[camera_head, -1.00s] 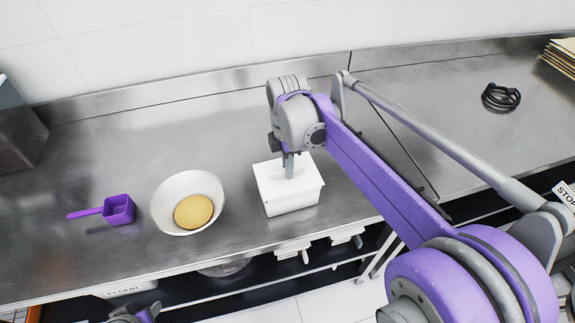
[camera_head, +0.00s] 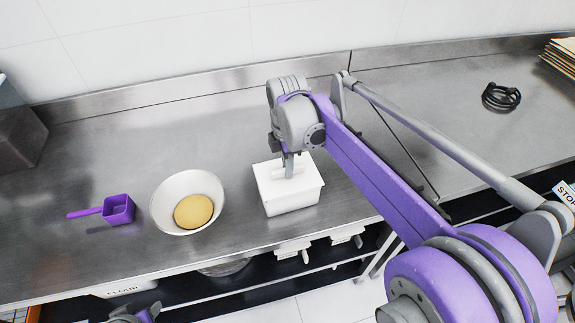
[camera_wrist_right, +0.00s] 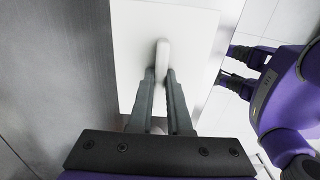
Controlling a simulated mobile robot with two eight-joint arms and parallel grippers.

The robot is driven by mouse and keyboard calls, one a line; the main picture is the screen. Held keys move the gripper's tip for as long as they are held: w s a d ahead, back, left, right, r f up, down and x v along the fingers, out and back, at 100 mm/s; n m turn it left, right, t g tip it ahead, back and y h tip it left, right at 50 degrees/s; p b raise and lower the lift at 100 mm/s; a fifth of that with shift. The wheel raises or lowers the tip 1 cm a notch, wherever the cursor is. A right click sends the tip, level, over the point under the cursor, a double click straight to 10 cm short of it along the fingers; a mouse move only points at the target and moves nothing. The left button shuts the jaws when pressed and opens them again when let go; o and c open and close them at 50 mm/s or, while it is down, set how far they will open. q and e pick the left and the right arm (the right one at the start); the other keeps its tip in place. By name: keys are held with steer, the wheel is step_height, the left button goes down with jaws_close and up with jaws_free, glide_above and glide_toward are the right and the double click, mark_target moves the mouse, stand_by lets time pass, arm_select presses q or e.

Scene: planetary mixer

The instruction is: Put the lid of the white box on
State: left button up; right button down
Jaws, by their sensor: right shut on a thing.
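The white box (camera_head: 293,204) stands on the steel counter, right of the bowl. Its white lid (camera_head: 309,178) lies over the box top, roughly lined up with the rim; I cannot tell whether it is fully seated. My right gripper (camera_head: 289,172) points down from above and is shut on the lid's handle. In the right wrist view the fingers (camera_wrist_right: 161,75) pinch the upright white handle (camera_wrist_right: 162,57) at the middle of the lid (camera_wrist_right: 190,40). My left gripper (camera_wrist_right: 240,68) shows at the right of that view, empty, its two fingers apart, below the counter's front edge.
A white bowl (camera_head: 160,205) with yellow dough (camera_head: 194,211) stands left of the box. A purple scoop (camera_head: 118,209) lies farther left. A black coiled object (camera_head: 501,96) lies at the far right. The counter (camera_head: 200,135) behind the box and bowl is clear.

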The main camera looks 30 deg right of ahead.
steer(key=shift+f+b, duration=0.45)
steer(key=shift+f, duration=0.5)
steer(key=c, duration=0.8)
jaws_free()
steer(key=shift+r, duration=0.1)
step_height(320, 180, up, 11)
steer(key=shift+f+p, duration=0.1)
steer(key=shift+p, duration=0.25)
